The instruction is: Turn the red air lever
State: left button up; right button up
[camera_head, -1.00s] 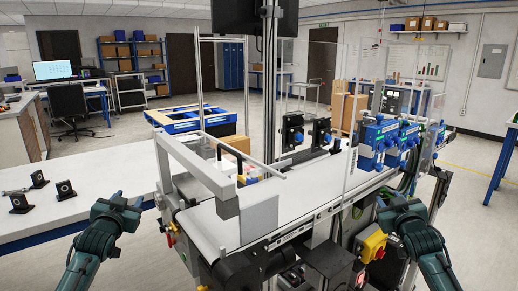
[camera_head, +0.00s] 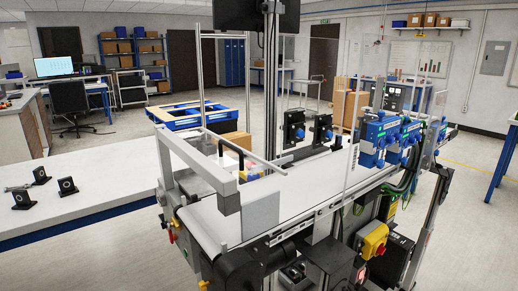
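The belt conveyor (camera_head: 290,200) stands in front of me with its white belt running away to the right. No part is clearly recognisable as the red air lever. A small red part (camera_head: 171,237) shows on the conveyor's left side, too small to tell its shape. A yellow box with a red round button (camera_head: 375,241) is mounted on the conveyor's near right side. Neither of my grippers is in view.
A white table (camera_head: 90,187) with several black brackets (camera_head: 66,185) adjoins the conveyor on the left. Blue devices (camera_head: 374,142) line the belt's right side. A grey frame (camera_head: 200,160) rises over the near end. Free floor (camera_head: 470,220) lies to the right.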

aim_at(169, 227)
jog(key=k, duration=0.2)
jog(key=k+z, duration=0.25)
jog(key=z, duration=0.15)
jog(key=k+l+z, duration=0.1)
jog(key=z, duration=0.25)
jog(key=j+z, duration=0.15)
jog(key=z, duration=0.2)
jog(key=j+z, duration=0.15)
jog(key=z, duration=0.2)
jog(key=j+z, duration=0.15)
jog(key=z, duration=0.15)
jog(key=j, duration=4.35)
